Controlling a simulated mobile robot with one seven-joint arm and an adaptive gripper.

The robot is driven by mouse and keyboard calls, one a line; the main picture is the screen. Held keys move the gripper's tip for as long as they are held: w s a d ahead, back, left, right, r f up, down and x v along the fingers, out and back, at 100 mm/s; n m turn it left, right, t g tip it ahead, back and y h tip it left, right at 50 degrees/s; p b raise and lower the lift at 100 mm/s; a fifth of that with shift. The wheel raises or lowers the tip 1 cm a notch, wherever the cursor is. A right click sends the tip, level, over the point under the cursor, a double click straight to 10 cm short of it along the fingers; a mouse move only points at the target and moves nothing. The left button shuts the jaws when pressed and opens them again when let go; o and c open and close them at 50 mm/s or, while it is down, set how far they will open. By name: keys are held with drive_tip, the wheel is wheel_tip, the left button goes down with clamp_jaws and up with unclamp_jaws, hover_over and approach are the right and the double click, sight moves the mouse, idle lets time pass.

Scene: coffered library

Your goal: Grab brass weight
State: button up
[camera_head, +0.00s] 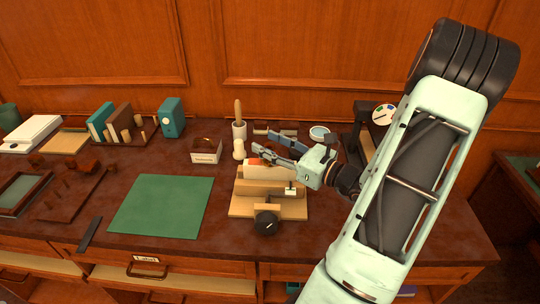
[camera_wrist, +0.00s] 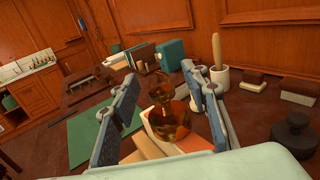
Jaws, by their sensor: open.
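The brass weight (camera_wrist: 168,118) is a shiny amber-gold piece with a narrow neck and a rounded knob. In the wrist view it stands between the two fingers of my gripper (camera_wrist: 160,76), with a visible gap on each side. Its lower part is near a pale block, and I cannot tell exactly what it rests on. In the head view my open gripper (camera_head: 264,142) reaches left above the wooden press (camera_head: 270,205); the weight cannot be made out clearly behind the fingers there.
A white mortar with a pestle (camera_head: 239,129) and a card box (camera_head: 206,151) stand close by on the dark desk. A green mat (camera_head: 160,206) lies flat at left. A dark knobbed object (camera_wrist: 295,138) is right of my fingers. The panelled wall bounds the back.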

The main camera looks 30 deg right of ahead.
sight(269, 143)
clamp_jaws()
drive_tip(key=shift+r, duration=0.1)
idle(0.4)
drive_tip(key=shift+r, duration=0.5)
wheel_tip(269, 143, up, 2)
drive_tip(key=shift+r, duration=0.15)
drive_tip(key=s+a+r+b, duration=0.1)
drive_tip(key=s+a+r, duration=0.1)
drive_tip(key=s+r, duration=0.2)
drive_tip(key=s+a+r+b, duration=0.2)
drive_tip(key=s+r, duration=0.3)
drive_tip(key=s, duration=0.3)
drive_tip(key=shift+s+a+r, duration=0.25)
drive_tip(key=shift+s+a, duration=0.15)
drive_tip(key=shift+a, duration=0.45)
